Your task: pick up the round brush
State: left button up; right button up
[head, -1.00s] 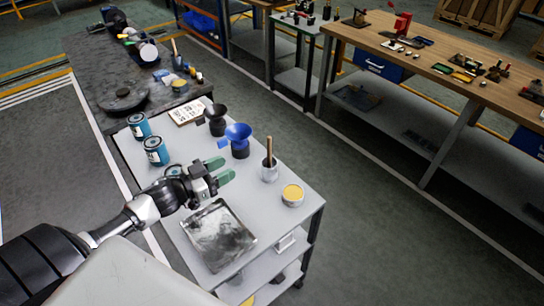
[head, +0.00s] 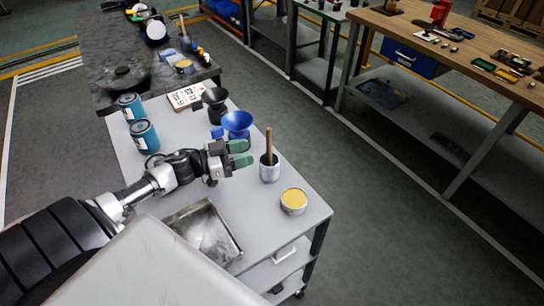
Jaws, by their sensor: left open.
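A round wooden handle (head: 268,142), which looks like the round brush, stands upright in a small grey metal cup (head: 269,172) on the cart top. The brush head is hidden inside the cup. My left gripper (head: 242,153), with green finger pads, is open just left of the cup and handle, its fingers pointing towards them. No contact with the handle shows, and nothing shows between the fingers. My right gripper is out of view.
Two blue cans (head: 144,137) stand at the left. A yellow-topped tin (head: 294,201) is near the right edge, and a metal tray (head: 207,233) lies in front.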

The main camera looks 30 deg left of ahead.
aim_at(269, 155)
pick_arm(q)
jog(key=r+p+x, duration=0.1)
jog(key=p+x, duration=0.1)
jog(key=x, duration=0.7)
jog(key=shift+s+d+p, duration=0.2)
jog(key=shift+d+p, duration=0.1)
jog(key=shift+c, duration=0.3)
grip_shut()
